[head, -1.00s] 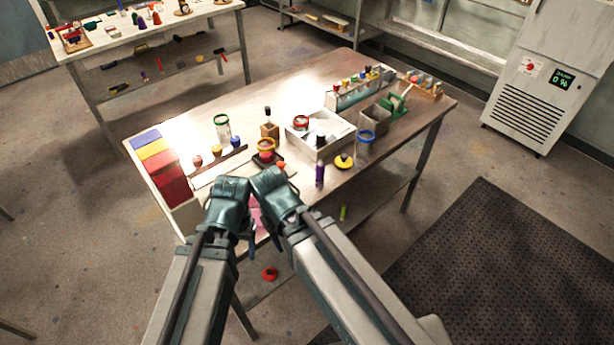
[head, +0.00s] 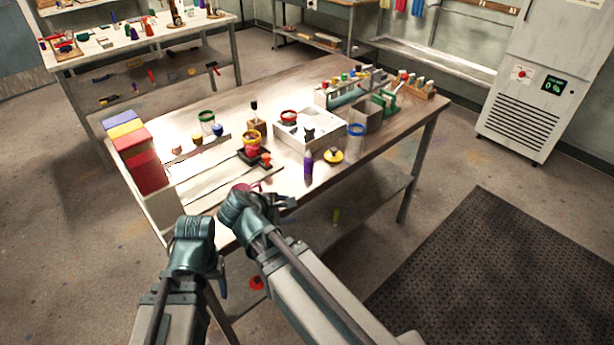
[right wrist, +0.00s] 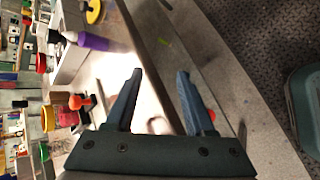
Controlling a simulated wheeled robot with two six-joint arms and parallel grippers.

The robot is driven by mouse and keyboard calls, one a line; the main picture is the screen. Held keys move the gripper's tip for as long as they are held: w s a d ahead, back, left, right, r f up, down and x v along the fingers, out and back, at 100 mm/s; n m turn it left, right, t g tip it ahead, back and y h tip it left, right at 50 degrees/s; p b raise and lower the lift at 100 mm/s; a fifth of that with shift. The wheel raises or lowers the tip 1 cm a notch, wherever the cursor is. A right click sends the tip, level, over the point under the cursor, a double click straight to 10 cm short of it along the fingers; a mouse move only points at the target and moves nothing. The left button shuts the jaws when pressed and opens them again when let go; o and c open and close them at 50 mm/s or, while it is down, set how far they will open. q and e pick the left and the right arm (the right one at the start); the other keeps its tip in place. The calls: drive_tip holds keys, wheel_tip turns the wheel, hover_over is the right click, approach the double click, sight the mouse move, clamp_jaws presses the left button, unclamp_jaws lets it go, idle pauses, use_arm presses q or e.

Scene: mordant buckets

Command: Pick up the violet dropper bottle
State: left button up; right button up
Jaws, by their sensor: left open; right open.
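The violet dropper bottle (head: 308,165) stands upright near the table's front edge, in front of the white tray. In the right wrist view the violet bottle (right wrist: 92,42) lies sideways in the picture at the upper left, outside the jaws. My right gripper (head: 287,203) is at the table's front edge, a little below and left of the bottle in the head view. Its two fingers (right wrist: 160,72) are apart with nothing between them. My left gripper (head: 221,279) hangs lower left, in front of the table, apart from the bottle; its fingers are partly hidden.
A yellow round piece (head: 333,155) lies just right of the bottle. The white tray (head: 322,143) is behind it. A small orange-red object (head: 266,160) and a yellow-rimmed jar (head: 251,142) stand to its left. The table front between bottle and edge is mostly clear.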

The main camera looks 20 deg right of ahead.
drive_tip(key=w+d+n+h+b, duration=0.1)
drive_tip(key=w+d+f+n+t+b, duration=0.1)
drive_tip(key=n+b, duration=0.1)
drive_tip(key=w+d+f+n+t+h+b, duration=0.1)
drive_tip(key=w+b, duration=0.1)
drive_tip(key=shift+d+f+n+h, duration=0.1)
drive_tip(key=shift+d+n+h, duration=0.05)
drive_tip(key=shift+n+h, duration=0.15)
drive_tip(key=w+n+t+h+b, duration=0.1)
drive_tip(key=n+b, duration=0.1)
drive_tip(key=w+d+r+n+t+h+b, duration=0.1)
drive_tip(key=w+n+b, duration=0.1)
drive_tip(key=n, duration=0.1)
drive_tip(key=w+r+n+t+b, duration=0.1)
drive_tip(key=n+t+b, duration=0.1)
drive_tip(key=b, duration=0.1)
drive_tip(key=shift+w+d+n+h, duration=0.2)
drive_tip(key=shift+d+n+h, duration=0.05)
drive_tip(key=shift+n+h, duration=0.15)
drive_tip(key=shift+w+r+n+t, duration=0.25)
drive_tip(key=shift+r+n+t, duration=0.2)
drive_tip(key=shift+n, duration=0.15)
use_arm(q)
wheel_tip(320, 180, down, 14)
drive_tip(key=shift+f, duration=0.15)
drive_tip(key=shift+d, duration=0.1)
use_arm(e)
drive_tip(key=shift+w, duration=0.1)
